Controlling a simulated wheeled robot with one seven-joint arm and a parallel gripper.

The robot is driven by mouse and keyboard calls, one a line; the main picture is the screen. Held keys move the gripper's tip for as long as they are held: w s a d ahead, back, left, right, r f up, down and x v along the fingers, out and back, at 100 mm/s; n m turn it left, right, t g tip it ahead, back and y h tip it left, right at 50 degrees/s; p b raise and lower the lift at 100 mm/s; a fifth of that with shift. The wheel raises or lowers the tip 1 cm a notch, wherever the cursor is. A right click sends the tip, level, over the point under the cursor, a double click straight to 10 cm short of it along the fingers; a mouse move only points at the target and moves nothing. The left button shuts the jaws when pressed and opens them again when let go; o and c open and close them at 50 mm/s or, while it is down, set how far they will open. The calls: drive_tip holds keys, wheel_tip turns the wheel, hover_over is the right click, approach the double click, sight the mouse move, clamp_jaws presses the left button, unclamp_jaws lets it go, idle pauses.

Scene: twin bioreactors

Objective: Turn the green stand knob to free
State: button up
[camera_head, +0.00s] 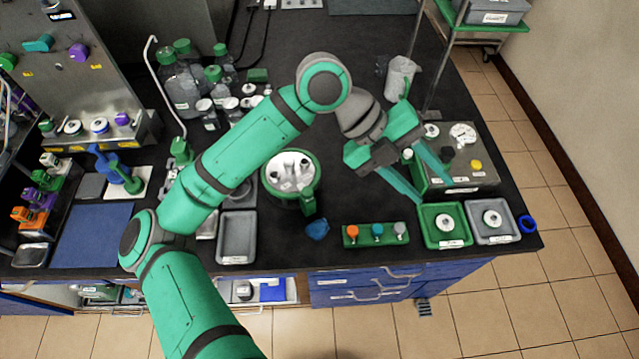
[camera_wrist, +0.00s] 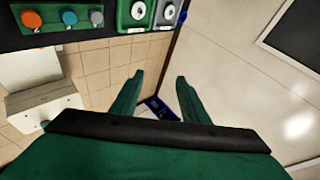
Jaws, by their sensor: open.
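My gripper (camera_head: 435,193) is open and empty, its two teal fingers apart above the right part of the bench. In the wrist view the open fingers (camera_wrist: 160,76) have only floor and wall between and beyond them. I cannot tell for sure which part is the green stand knob. A green knob-like piece (camera_head: 180,149) sits at the foot of a white hooked rod on the left, far from my gripper. A green upright piece (camera_head: 125,174) stands on a white plate left of it. A green knob (camera_head: 8,62) shows on the panel at the far left.
A green rack (camera_head: 376,243) with orange, teal and grey knobs lies near the front edge. Right of it are a green tray (camera_head: 427,238) and a grey tray (camera_head: 510,236). A green-rimmed round vessel (camera_head: 314,170) and bottles (camera_head: 180,90) stand mid-bench. A grey box device (camera_head: 480,172) is beside my gripper.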

drive_tip(key=w+a+f+n+t+y, duration=0.35)
drive_tip(key=w+a+y, duration=0.2)
drive_tip(key=a, duration=0.45)
drive_tip(key=n+y, duration=0.2)
drive_tip(key=y, duration=0.2)
approach(307, 191)
drive_tip(key=shift+t, duration=0.25)
drive_tip(key=f, duration=0.7)
drive_tip(key=shift+s+a+f, duration=0.15)
drive_tip(key=shift+s+f, duration=0.05)
drive_tip(key=shift+f, duration=0.2)
clamp_jaws()
